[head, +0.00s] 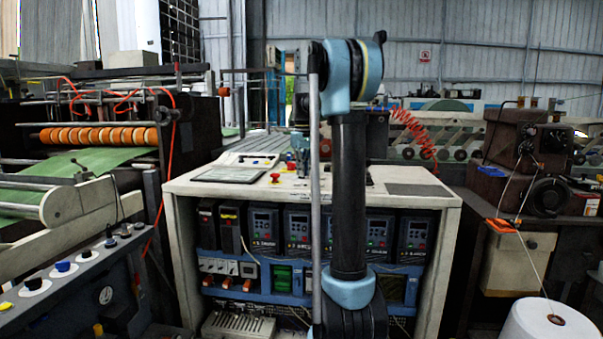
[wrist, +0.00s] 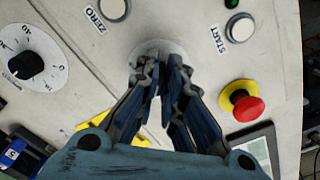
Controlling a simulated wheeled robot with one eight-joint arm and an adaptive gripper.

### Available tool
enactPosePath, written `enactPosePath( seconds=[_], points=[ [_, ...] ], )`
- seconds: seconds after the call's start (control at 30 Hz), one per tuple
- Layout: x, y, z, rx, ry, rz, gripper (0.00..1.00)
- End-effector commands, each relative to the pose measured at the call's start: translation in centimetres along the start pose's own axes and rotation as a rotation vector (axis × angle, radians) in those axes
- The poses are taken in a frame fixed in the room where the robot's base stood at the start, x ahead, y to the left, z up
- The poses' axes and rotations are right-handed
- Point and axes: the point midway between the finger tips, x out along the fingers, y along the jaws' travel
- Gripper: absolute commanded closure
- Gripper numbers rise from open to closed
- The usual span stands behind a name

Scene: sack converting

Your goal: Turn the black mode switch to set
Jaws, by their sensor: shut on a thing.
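In the wrist view my gripper (wrist: 161,72) points down at the sloping pale console panel, its fingers closed in over a round light-grey dial plate (wrist: 150,46). They are shut on the black mode switch at the middle of this plate. The fingers hide nearly all of the switch, and I cannot read its pointer or the position marks. In the head view my gripper (head: 300,150) is small, at the top of the console (head: 330,188), partly behind my own arm. The switch cannot be made out there.
A dark-framed screen (wrist: 258,145) lies at lower right. Drives fill the cabinet below.

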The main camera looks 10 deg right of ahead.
Motion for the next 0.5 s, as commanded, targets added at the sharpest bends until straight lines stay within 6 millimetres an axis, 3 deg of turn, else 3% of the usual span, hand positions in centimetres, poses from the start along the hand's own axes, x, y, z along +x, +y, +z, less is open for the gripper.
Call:
enactPosePath(
  seconds=[0.03,0.07,0.13,0.5],
  points=[
    [-0.08,0.16,-0.13,0.000,0.003,0.003,1.00],
    [-0.08,0.16,-0.13,0.000,0.003,0.003,0.87],
    [-0.07,0.15,-0.10,0.001,0.002,0.003,0.72],
    [-0.16,0.06,-0.03,0.001,0.001,0.001,0.72]
  ],
)
